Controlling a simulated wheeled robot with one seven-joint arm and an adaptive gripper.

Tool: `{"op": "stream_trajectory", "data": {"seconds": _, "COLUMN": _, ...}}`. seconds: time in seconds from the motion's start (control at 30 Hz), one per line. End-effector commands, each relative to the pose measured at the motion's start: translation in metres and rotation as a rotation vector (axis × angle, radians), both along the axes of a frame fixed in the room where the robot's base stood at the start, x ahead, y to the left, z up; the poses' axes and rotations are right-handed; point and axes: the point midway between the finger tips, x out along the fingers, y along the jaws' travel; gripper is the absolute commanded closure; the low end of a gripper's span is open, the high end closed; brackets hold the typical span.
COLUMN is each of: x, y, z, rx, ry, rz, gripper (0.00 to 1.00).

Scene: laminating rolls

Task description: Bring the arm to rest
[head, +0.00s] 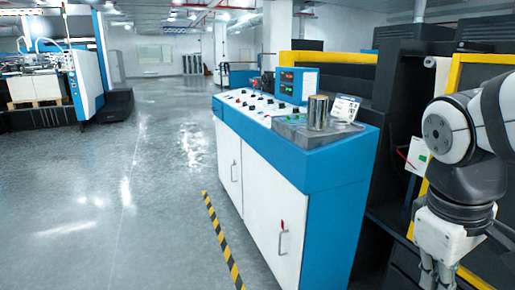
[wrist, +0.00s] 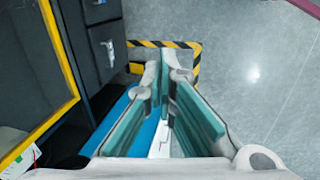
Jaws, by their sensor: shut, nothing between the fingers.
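My arm (head: 468,145) hangs folded at the right edge of the head view, with its wrist pointing down. My gripper (head: 436,283) is at its lower end, to the right of the blue and white console, cut off by the bottom of the picture. In the wrist view my gripper (wrist: 165,92) shows two fingers with teal pads, shut with nothing held. It points down, with the floor and part of the blue console below it.
The console (head: 325,165) stands close on the left of my arm, with a metal cylinder (head: 318,112) on top. A black machine with a yellow frame (head: 450,75) is right behind the arm. Open floor (head: 110,200) lies to the left, with a yellow-black stripe (head: 222,240).

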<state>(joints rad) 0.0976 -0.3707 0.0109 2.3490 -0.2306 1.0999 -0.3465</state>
Motion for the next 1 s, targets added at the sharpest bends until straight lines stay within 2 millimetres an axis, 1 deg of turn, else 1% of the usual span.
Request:
{"op": "stream_trajectory", "data": {"seconds": 0.03, "x": -0.019, "y": 0.009, "z": 0.003, "rx": 0.026, "ry": -0.018, "rz": -0.045, "gripper": 1.00}}
{"op": "stream_trajectory", "data": {"seconds": 0.1, "x": -0.042, "y": 0.021, "z": 0.003, "rx": 0.063, "ry": -0.028, "rz": -0.111, "gripper": 1.00}}
{"op": "stream_trajectory", "data": {"seconds": 0.2, "x": -0.068, "y": 0.035, "z": 0.001, "rx": 0.109, "ry": -0.036, "rz": -0.188, "gripper": 1.00}}
{"op": "stream_trajectory", "data": {"seconds": 0.4, "x": -0.109, "y": 0.055, "z": -0.005, "rx": 0.184, "ry": -0.042, "rz": -0.299, "gripper": 1.00}}
{"op": "stream_trajectory", "data": {"seconds": 0.53, "x": -0.132, "y": 0.066, "z": -0.011, "rx": 0.228, "ry": -0.041, "rz": -0.360, "gripper": 1.00}}
{"op": "stream_trajectory", "data": {"seconds": 0.57, "x": -0.133, "y": 0.067, "z": -0.007, "rx": 0.231, "ry": -0.041, "rz": -0.367, "gripper": 1.00}}
{"op": "stream_trajectory", "data": {"seconds": 0.6, "x": -0.131, "y": 0.066, "z": 0.002, "rx": 0.230, "ry": -0.047, "rz": -0.363, "gripper": 1.00}}
{"op": "stream_trajectory", "data": {"seconds": 0.87, "x": -0.125, "y": 0.066, "z": 0.042, "rx": 0.238, "ry": -0.098, "rz": -0.354, "gripper": 1.00}}
{"op": "stream_trajectory", "data": {"seconds": 0.97, "x": -0.123, "y": 0.066, "z": 0.062, "rx": 0.242, "ry": -0.123, "rz": -0.349, "gripper": 1.00}}
{"op": "stream_trajectory", "data": {"seconds": 1.0, "x": -0.123, "y": 0.066, "z": 0.072, "rx": 0.243, "ry": -0.136, "rz": -0.347, "gripper": 1.00}}
